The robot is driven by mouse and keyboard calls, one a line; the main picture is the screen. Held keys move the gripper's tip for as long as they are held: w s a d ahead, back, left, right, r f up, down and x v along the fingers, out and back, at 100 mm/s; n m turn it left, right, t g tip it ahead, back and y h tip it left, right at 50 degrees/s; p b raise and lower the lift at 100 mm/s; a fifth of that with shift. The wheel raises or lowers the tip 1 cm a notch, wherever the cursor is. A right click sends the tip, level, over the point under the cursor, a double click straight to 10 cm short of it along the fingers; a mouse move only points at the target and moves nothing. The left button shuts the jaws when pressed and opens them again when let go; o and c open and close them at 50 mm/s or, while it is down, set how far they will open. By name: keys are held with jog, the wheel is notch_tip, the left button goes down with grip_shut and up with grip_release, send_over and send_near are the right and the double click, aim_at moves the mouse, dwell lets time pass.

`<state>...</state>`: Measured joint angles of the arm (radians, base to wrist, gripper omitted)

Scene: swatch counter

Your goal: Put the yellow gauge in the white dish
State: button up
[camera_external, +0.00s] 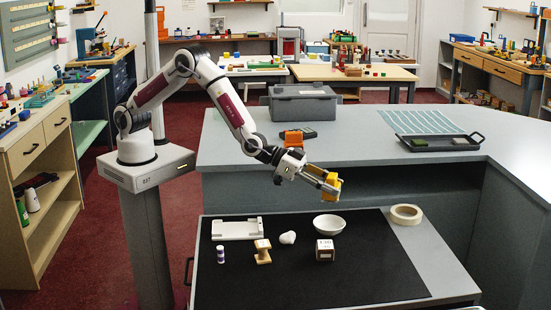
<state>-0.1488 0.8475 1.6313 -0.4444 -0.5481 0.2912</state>
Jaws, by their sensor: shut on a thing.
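The yellow gauge (334,183) is held in the air at the end of my arm. My gripper (325,180) is shut on it, and the fingers cover part of it. The white dish (329,224) is a round, shallow bowl on the black mat (370,262), below the gauge. The gauge is above the dish and apart from it. The dish looks empty from this view.
On the mat near the dish are a white heart-shaped piece (288,238), a wooden spool (263,252), a small box (325,250), a purple-and-white vial (220,254) and a white tray (237,229). A tape roll (406,214) lies at right. The mat's front is clear.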

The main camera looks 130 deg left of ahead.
aim_at(331, 203)
dwell(0.4)
jog(key=shift+f, duration=3.1)
jog(key=shift+f, duration=1.85)
jog(key=shift+f, duration=0.15)
jog(key=o, duration=1.2)
